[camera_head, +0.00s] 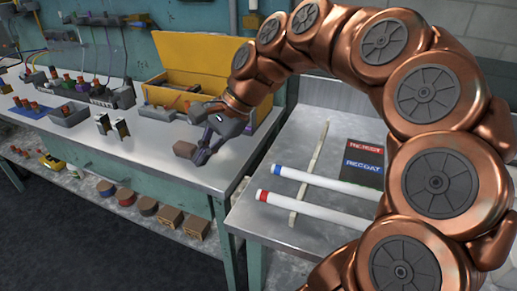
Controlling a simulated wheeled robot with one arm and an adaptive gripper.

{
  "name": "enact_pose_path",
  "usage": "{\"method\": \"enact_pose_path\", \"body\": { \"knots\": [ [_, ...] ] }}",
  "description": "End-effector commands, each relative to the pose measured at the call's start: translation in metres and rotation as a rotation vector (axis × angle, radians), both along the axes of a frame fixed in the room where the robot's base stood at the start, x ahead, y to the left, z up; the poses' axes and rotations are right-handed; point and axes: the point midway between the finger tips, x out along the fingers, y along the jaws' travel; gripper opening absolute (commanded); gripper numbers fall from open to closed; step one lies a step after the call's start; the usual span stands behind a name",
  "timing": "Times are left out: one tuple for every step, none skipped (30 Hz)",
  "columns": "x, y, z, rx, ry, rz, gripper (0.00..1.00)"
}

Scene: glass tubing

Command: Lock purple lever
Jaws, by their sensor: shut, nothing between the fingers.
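A purple part (201,157), which looks like the lever, is on the grey bench near its front right, just below my gripper. A small brown block (185,150) is next to it on the left. My gripper (209,137) is shut and points down at the purple part, touching it or just above it; I cannot tell which. My copper arm reaches in from the right, and the dark gripper hides the upper end of the purple part. Whether the lever is locked is too small to tell.
An open yellow box (202,57) stands behind my gripper. Two dark clips (112,127) and several grey fixtures (68,114) stand left on the bench. On the right table, white tubes (318,208) lie across a wooden strip (309,172), near a dark sign (362,163).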

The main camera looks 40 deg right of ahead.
Motion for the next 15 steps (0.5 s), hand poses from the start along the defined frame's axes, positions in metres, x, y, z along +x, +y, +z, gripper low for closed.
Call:
{"method": "enact_pose_path", "body": {
  "knots": [
    [0.017,-0.022,-0.01,0.066,0.014,-0.114,0.0],
    [0.026,-0.035,-0.012,0.109,0.031,-0.183,0.0],
    [0.037,-0.055,-0.013,0.167,0.05,-0.28,0.0],
    [0.044,-0.07,-0.015,0.211,0.066,-0.349,0.0],
    [0.051,-0.086,-0.017,0.256,0.083,-0.42,0.0],
    [0.058,-0.109,-0.021,0.317,0.105,-0.516,0.0],
    [0.063,-0.126,-0.025,0.364,0.126,-0.584,0.0],
    [0.066,-0.144,-0.029,0.408,0.143,-0.65,0.0],
    [0.07,-0.167,-0.033,0.466,0.164,-0.735,0.0],
    [0.071,-0.183,-0.038,0.507,0.184,-0.794,0.0],
    [0.071,-0.199,-0.043,0.547,0.202,-0.85,0.0],
    [0.071,-0.219,-0.049,0.595,0.223,-0.919,0.0],
    [0.071,-0.232,-0.053,0.628,0.238,-0.964,0.0],
    [0.07,-0.243,-0.057,0.659,0.253,-1.003,0.0],
    [0.068,-0.257,-0.061,0.693,0.267,-1.049,0.0]
  ]
}}
